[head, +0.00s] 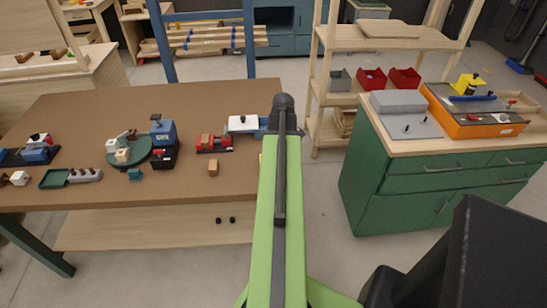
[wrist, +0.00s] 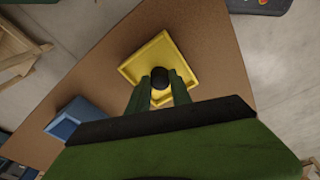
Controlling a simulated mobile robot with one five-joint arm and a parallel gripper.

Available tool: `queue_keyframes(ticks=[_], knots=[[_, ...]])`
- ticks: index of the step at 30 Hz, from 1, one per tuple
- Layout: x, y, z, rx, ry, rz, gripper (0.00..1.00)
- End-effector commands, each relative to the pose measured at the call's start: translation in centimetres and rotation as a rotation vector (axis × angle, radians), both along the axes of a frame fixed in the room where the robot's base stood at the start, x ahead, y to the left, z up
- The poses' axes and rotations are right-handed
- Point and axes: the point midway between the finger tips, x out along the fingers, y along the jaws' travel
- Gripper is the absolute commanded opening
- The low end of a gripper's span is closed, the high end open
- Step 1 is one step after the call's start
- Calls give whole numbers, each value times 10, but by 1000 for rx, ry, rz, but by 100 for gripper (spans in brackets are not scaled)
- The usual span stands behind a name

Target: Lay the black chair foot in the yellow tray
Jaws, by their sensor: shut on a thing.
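The yellow tray (wrist: 136,68) lies on the brown table top in the wrist view, a shallow square with a raised rim. My gripper (wrist: 161,84) has its two dark green fingers over the tray. It is shut on the black chair foot (wrist: 160,76), a small round dark piece between the fingertips. The foot is seen over the tray's floor; I cannot tell whether it touches it. In the head view my green arm hides the gripper, the foot and nearly all of the tray.
A blue tray (wrist: 76,119) lies left of the yellow one in the wrist view. The brown table (head: 95,112) carries several small fixtures and blocks left of my arm. A green cabinet (head: 400,190) stands at right.

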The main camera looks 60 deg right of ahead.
Motion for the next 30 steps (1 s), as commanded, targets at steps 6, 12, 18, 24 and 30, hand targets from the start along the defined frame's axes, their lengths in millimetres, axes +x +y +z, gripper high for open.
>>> queue_keyframes(ticks=[6, 12, 18, 24, 30], knots=[[0, 0, -3, 0, 0, 0, 31], [0, 0, -3, 0, 0, -1, 51], [-1, 0, -3, 0, 0, -1, 62], [-1, 0, -2, 1, 0, -1, 68], [-1, 1, 15, 2, 0, -1, 72]])
